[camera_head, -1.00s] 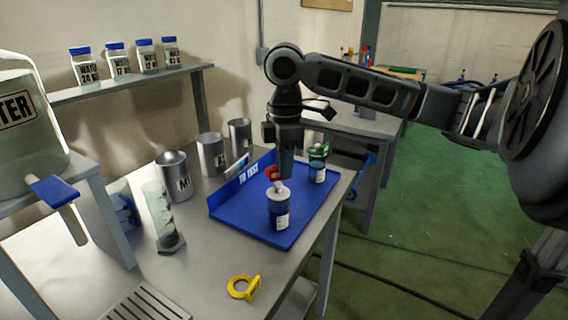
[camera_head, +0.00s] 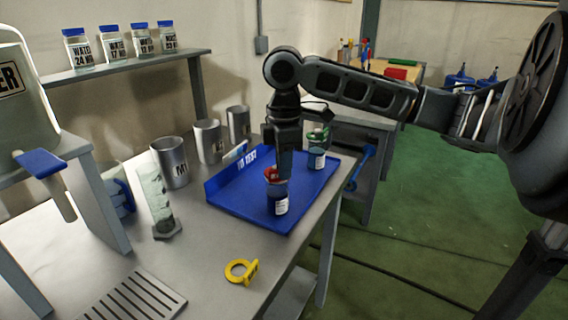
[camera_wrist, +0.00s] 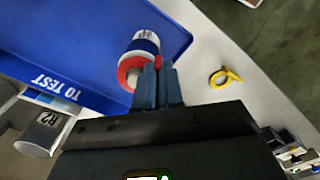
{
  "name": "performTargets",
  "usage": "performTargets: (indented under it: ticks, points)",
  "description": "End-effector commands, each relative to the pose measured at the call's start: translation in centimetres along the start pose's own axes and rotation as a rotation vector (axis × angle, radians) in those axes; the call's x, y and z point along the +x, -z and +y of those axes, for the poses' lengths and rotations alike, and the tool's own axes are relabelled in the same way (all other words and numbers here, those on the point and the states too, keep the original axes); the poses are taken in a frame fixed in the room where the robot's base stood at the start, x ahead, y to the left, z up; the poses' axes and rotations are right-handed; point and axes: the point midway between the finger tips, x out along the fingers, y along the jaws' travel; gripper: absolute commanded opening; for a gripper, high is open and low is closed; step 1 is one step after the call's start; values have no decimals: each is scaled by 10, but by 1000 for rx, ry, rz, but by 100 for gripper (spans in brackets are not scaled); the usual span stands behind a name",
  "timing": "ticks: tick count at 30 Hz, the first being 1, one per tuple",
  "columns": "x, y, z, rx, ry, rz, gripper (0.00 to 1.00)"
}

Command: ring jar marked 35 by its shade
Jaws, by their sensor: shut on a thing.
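The front jar (camera_head: 277,203), dark blue with a white label, stands on the blue tray. A red ring (camera_head: 272,174) is at its top. In the wrist view the red ring (camera_wrist: 124,70) appears around the neck of the jar (camera_wrist: 146,42), but I cannot tell how fully it is seated. My gripper (camera_head: 284,176) is shut on the red ring's edge; its fingertips (camera_wrist: 158,68) show beside the jar. A second jar (camera_head: 316,158) stands farther back with a green ring (camera_head: 317,136) at its top. A yellow ring (camera_head: 241,271) lies on the bench. No 35 is legible.
The blue tray (camera_head: 232,201) is marked TO TEST. Metal cups (camera_head: 170,162) and a glass cylinder (camera_head: 159,205) stand to its left. Water bottles (camera_head: 110,46) line the shelf behind. Bench space around the yellow ring is clear.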

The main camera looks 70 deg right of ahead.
Motion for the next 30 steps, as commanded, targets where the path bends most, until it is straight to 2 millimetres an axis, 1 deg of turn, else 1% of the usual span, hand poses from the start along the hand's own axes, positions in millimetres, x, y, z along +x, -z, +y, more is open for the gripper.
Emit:
performTargets:
  ticks: [7,8,16,25,29,30]
  points:
    - [0,0,0,0,0,0,0]
    - [0,0,0,0,0,0,10]
    - [0,0,0,0,0,0,36]
    - [-2,0,0,0,-1,0,37]
    - [-16,0,1,0,-3,0,37]
    - [-22,0,1,-1,-3,0,37]
